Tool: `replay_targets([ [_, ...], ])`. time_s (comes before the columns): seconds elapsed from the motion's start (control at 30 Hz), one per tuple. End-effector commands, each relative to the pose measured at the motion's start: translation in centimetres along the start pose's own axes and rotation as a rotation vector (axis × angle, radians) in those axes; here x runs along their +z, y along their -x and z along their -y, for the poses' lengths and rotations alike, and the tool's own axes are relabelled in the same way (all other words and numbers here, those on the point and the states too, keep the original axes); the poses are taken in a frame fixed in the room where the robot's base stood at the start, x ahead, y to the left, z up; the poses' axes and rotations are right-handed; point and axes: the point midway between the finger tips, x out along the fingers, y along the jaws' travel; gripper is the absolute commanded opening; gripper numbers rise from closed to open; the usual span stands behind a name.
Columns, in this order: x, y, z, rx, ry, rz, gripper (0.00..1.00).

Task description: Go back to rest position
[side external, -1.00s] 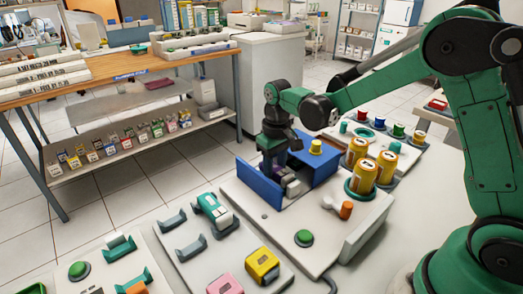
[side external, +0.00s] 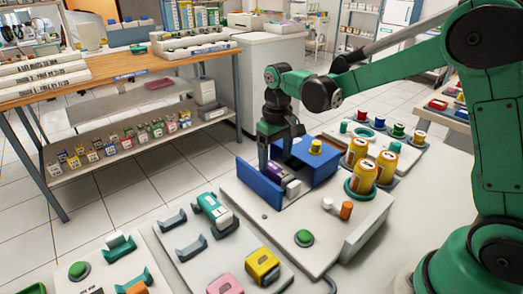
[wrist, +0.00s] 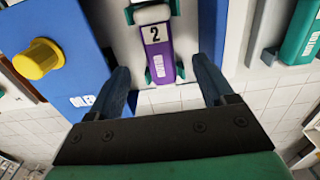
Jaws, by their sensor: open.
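My gripper (side external: 277,160) is open and points down over the blue fixture on the white workstation. In the wrist view its two dark fingers (wrist: 165,80) stand apart on either side of a purple block. The purple block (wrist: 160,55), marked with a 2 and with a white end, lies below and between the fingers. In the side view the purple block (side external: 281,173) is partly hidden by the fingers and sits between the blue panel (side external: 259,188) and the blue housing (side external: 322,168). My gripper holds nothing.
A yellow knob (side external: 315,146) tops the blue housing. Yellow cans (side external: 363,172) stand close on the right. A green button (side external: 304,237) is in front. A teal-and-white block (side external: 213,211) rests in a holder on the left. The space above the fixture is open.

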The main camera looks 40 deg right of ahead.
Motion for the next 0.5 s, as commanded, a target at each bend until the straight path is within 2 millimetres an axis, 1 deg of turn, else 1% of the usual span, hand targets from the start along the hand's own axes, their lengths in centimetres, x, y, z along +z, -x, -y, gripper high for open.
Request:
replay_targets([
  [0.03,0.0,0.7,0.0,0.000,0.000,0.000,0.75],
  [0.1,0.0,1.5,0.0,0.000,0.000,0.000,0.75],
  [0.27,0.3,2.9,0.1,0.001,0.000,-0.016,0.75],
  [0.37,1.2,4.0,0.2,0.002,0.000,-0.065,0.75],
  [0.5,3.5,6.0,0.6,0.005,0.000,-0.186,0.75],
])
